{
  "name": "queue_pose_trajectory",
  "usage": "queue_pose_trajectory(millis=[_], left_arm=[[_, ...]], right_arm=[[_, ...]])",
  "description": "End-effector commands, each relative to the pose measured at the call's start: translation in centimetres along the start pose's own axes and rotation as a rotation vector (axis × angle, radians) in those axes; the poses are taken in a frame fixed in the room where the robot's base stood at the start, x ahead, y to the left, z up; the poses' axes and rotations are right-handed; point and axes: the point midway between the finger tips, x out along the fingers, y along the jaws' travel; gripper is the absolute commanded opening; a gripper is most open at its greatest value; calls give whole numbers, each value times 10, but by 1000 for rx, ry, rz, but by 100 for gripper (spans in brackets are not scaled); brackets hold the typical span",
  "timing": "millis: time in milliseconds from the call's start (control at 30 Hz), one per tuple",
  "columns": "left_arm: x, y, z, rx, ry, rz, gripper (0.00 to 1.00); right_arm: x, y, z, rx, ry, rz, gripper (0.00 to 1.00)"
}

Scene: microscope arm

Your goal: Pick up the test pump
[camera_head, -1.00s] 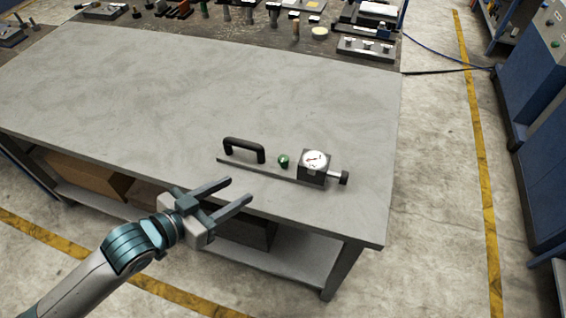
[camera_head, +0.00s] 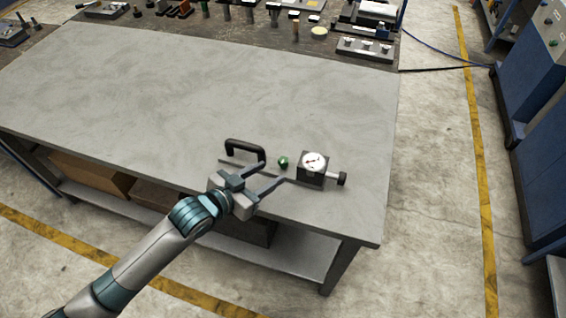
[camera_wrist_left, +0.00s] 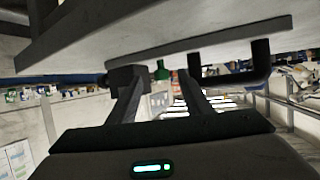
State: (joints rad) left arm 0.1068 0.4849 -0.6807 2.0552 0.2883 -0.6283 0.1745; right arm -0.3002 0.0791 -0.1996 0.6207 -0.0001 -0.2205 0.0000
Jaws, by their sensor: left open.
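The test pump (camera_head: 312,178) lies near the front edge of the grey table. It is a flat bar with a black handle (camera_head: 245,147) at its left, a green knob (camera_head: 283,162) in the middle and a dark block with a white dial at its right. My left gripper (camera_head: 274,172) is open and empty, at the pump's near side; its fingers reach over the bar's middle and hide part of it. In the left wrist view, which is upside down, the green knob (camera_wrist_left: 162,69) shows between the fingers and the handle (camera_wrist_left: 260,62) to the right. Contact cannot be told. My right gripper is not in view.
The grey table (camera_head: 190,100) is bare left of and behind the pump. Tools and small devices, including a grey plate with knobs (camera_head: 365,49), stand along the back. Brown boxes (camera_head: 90,178) sit on the lower shelf. Blue cabinets stand at the right.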

Motion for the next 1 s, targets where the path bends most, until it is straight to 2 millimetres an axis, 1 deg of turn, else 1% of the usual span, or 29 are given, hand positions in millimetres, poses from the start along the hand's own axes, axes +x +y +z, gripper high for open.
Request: queue_pose_trajectory(millis=[233,367,467,633,800,1000], left_arm=[[0,0,0,0,0,0,45],[4,-1,-2,-1,1,0,45],[12,-2,-3,-1,0,-1,45],[30,-3,-5,0,-1,0,45],[47,-3,-3,0,0,-1,45],[52,-2,-1,0,1,0,45]], right_arm=[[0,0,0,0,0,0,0],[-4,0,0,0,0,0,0],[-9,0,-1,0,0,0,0],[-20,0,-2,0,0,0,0],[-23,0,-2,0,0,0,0],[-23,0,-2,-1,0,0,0]])
